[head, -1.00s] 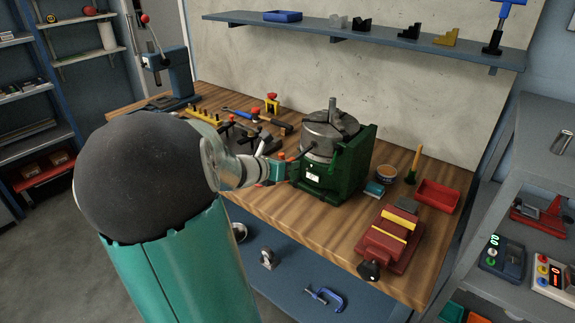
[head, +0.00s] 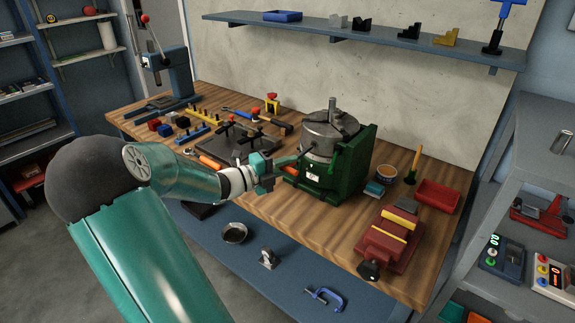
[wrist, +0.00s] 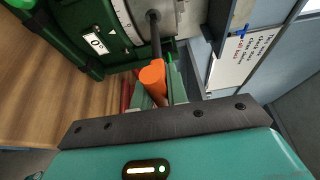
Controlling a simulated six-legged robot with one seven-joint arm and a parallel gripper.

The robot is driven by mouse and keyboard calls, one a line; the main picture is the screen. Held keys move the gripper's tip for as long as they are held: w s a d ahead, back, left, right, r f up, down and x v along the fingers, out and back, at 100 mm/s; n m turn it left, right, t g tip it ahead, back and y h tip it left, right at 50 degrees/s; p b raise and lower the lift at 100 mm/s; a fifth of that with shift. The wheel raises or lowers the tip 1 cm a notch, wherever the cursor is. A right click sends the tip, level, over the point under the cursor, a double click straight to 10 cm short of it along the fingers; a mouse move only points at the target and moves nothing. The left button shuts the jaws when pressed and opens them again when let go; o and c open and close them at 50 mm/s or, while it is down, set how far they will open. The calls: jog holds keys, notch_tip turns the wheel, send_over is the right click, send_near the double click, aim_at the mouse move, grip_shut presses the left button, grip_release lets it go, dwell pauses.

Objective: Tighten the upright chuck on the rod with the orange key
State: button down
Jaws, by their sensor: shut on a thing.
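The upright grey metal chuck (head: 322,142) sits in a green housing (head: 352,165) on the bench, with the rod (head: 332,108) standing up out of its top between the jaws. My gripper (head: 284,161) is at the chuck's left side. In the wrist view it is shut on the orange handle of the key (wrist: 152,77). The key's dark shaft points to the side of the chuck (wrist: 172,14) and its far end meets or overlaps it; I cannot tell how deep it sits. The fingertips are partly hidden behind the handle.
A red vise with yellow strips (head: 388,240), a red tray (head: 437,196) and a small round tub (head: 386,173) stand to the right. Left of my gripper lie clamps on a dark plate (head: 240,145) and an orange-handled tool (head: 208,161). A shelf (head: 370,42) runs above.

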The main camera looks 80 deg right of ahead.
jog(key=shift+s+d, duration=0.25)
jog(key=shift+d, duration=0.35)
dwell(0.7)
jog(key=shift+s+d, duration=0.25)
jog(key=shift+d, duration=0.3)
dwell(0.6)
jog(key=m+t, duration=0.1)
jog(key=m, duration=0.1)
jog(key=shift+m+y, duration=0.4)
jog(key=m+t, duration=0.2)
jog(key=m, duration=0.2)
jog(key=m+t, duration=0.2)
jog(key=m, duration=0.1)
jog(key=shift+m+t, duration=0.3)
jog(key=shift+m, duration=0.1)
jog(key=shift+m+t+h, duration=0.4)
jog(key=shift+m+t, duration=0.6)
jog(key=shift+m, duration=0.5)
jog(key=shift+w+a, duration=0.25)
jog(key=shift+a, duration=0.15)
